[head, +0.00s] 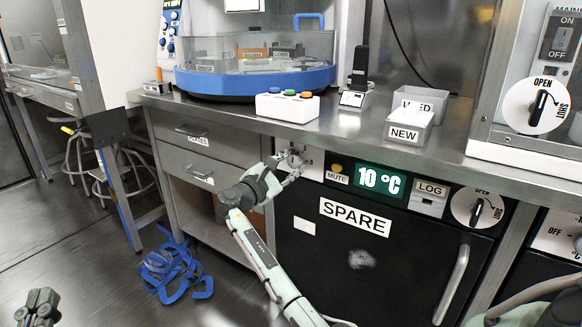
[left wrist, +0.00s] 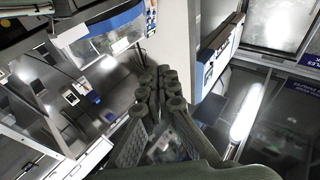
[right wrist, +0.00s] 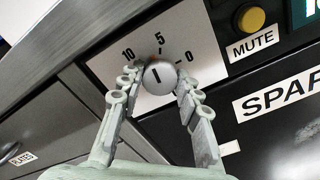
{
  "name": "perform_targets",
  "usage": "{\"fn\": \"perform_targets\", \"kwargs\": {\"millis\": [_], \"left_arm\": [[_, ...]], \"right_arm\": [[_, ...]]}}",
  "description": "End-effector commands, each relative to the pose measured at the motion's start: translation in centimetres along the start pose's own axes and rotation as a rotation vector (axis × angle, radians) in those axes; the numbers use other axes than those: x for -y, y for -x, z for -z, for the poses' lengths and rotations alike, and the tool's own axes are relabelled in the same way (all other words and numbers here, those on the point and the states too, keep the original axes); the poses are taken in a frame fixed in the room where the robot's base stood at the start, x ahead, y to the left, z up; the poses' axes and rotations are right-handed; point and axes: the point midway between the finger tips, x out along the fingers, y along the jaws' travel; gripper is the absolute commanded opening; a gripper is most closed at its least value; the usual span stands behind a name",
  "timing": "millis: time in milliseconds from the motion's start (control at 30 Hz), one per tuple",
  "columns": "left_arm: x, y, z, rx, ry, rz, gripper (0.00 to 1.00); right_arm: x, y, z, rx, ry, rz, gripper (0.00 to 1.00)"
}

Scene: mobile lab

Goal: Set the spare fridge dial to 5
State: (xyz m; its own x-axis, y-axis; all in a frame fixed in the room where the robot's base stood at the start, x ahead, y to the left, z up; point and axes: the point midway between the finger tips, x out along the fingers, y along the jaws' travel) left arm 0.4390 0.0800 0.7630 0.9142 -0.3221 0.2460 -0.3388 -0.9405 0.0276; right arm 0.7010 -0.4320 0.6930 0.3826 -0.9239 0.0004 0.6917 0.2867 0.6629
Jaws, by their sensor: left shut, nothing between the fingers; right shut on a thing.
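The spare fridge dial (head: 292,160) is on the upper left of the black fridge front marked SPARE. In the right wrist view its round grey knob (right wrist: 158,78) sits on a white plate printed 10, 5 and 0 from left to right. A short dark mark on the knob stands nearly upright, leaning slightly left; I cannot tell exactly which value it meets. My right gripper (head: 292,172) is shut on the knob, one finger on each side. My left gripper (head: 38,300) is shut and empty at the lower left, over the floor; its fingers (left wrist: 160,88) also show together in the left wrist view.
Beside the dial are a yellow MUTE button (head: 337,168), a 10 °C display (head: 380,181) and a LOG slot (head: 430,197). The fridge handle (head: 452,285) stands out at right. The metal counter (head: 350,125) overhangs above. Blue strips (head: 180,275) lie on the floor.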

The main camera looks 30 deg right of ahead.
Motion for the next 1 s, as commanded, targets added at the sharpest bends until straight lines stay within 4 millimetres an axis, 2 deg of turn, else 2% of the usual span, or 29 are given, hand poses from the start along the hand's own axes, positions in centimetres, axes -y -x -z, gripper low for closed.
{"fn": "perform_targets", "kwargs": {"millis": [100, 400, 633, 1000], "left_arm": [[-0.8, 0.2, 2.1, -0.116, 0.022, -0.014, 0.0], [-0.3, 0.5, 4.4, -0.275, 0.011, -0.007, 0.0], [-0.1, 0.8, 5.5, -0.344, 0.008, -0.004, 0.0], [-0.1, 0.9, 5.9, -0.365, 0.007, -0.004, 0.0]], "right_arm": [[0.2, 0.0, 0.2, 0.0, -0.1, 0.001, 0.05], [0.2, 0.0, 0.2, -0.001, -0.293, 0.001, 0.05], [0.1, 0.0, 0.1, 0.0, -0.367, 0.001, 0.05], [0.1, 0.0, 0.1, -0.001, -0.39, 0.002, 0.05]]}}
